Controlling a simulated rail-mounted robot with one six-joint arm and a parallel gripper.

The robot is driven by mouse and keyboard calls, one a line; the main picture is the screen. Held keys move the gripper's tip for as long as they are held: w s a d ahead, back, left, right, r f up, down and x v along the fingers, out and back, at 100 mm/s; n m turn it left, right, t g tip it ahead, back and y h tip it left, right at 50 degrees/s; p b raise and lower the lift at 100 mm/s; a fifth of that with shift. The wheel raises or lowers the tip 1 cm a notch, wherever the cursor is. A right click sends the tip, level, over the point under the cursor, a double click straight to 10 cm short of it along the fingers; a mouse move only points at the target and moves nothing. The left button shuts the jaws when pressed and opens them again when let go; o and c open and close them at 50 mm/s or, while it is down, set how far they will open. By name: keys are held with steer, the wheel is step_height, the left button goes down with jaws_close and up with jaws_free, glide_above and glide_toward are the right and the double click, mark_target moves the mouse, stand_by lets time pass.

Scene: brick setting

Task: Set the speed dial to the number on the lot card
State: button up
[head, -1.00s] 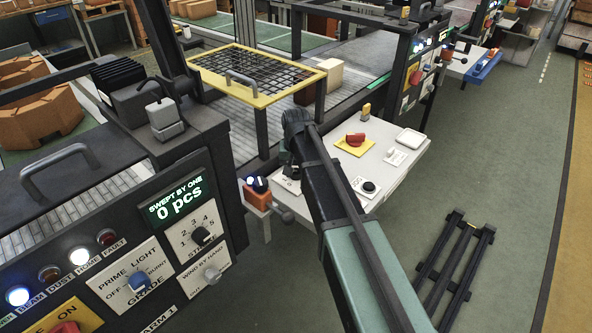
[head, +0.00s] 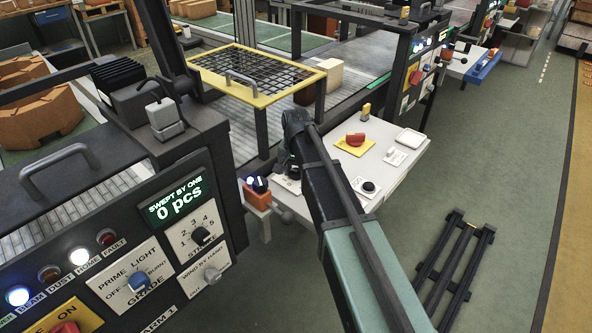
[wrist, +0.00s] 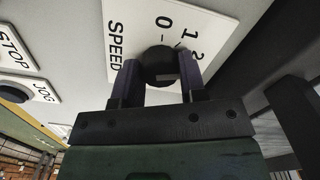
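The speed dial (wrist: 160,62) is a dark round knob on a white plate (wrist: 200,28) lettered SPEED, with 0, 1 and 2 readable in the wrist view. Part of the scale is hidden. My gripper (wrist: 160,70) has one finger on each side of the knob, and both appear to touch it. I cannot make out a lot card.
The white table (head: 375,185) also carries a red knob on a yellow plate (head: 354,147), a black button (head: 368,186) and a white tray (head: 408,138). An orange box (head: 256,195) stands at its left end. A control panel (head: 130,270) fills the lower left.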

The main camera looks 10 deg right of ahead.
mark_target(296, 171)
steer(key=o, duration=0.4)
step_height(296, 171, up, 11)
steer(key=p, duration=1.1)
steer(key=shift+f, duration=0.1)
steer(key=s+n, duration=0.6)
steer(key=s, duration=1.6)
